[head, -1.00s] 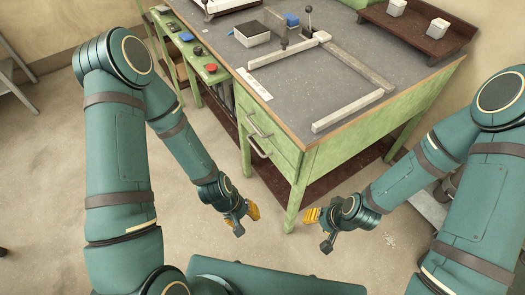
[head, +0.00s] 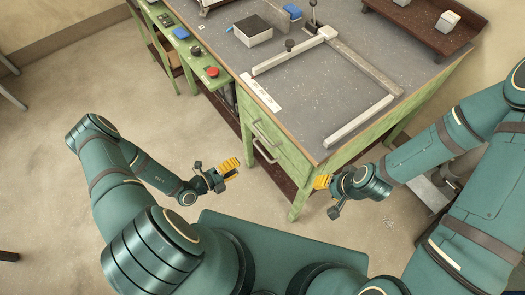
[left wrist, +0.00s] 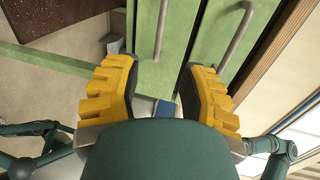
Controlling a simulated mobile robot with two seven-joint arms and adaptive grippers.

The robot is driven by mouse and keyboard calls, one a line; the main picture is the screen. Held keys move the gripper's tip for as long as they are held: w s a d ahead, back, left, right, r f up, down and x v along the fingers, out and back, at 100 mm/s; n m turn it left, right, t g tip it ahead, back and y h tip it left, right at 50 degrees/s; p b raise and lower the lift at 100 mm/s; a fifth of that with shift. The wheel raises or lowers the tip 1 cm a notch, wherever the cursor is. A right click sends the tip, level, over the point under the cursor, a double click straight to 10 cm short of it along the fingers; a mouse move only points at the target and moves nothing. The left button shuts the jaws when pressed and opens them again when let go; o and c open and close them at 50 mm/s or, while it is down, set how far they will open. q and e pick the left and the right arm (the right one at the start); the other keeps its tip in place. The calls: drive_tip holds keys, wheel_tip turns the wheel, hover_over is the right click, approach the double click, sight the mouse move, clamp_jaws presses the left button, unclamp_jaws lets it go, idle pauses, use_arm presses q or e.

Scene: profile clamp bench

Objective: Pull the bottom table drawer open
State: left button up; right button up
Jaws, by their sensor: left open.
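The green table (head: 285,170) has two drawers in its front, one above the other, both looking shut. The bottom drawer has a grey bar handle (head: 264,153), which also shows in the left wrist view (left wrist: 162,28). The top drawer's handle (left wrist: 236,35) is to its right there. My left gripper (head: 222,175) is open and empty, out in front of the drawers. In the left wrist view its yellow fingers (left wrist: 160,92) stand apart, with the bottom handle ahead between them, not touched. My right gripper (head: 328,190) is by the table's near corner; its opening is unclear.
A dark brown lower shelf (left wrist: 55,30) lies under the drawers. A narrow green stand with a red button (head: 212,72) is left of the table. A clamp frame (head: 350,70) and a box (head: 252,30) are on top.

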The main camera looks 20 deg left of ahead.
sight(263, 153)
use_arm(q)
drive_tip(key=b+x, duration=0.1)
drive_tip(key=x, duration=1.2)
drive_tip(key=shift+d, duration=0.15)
drive_tip(key=shift+o, duration=0.2)
clamp_jaws()
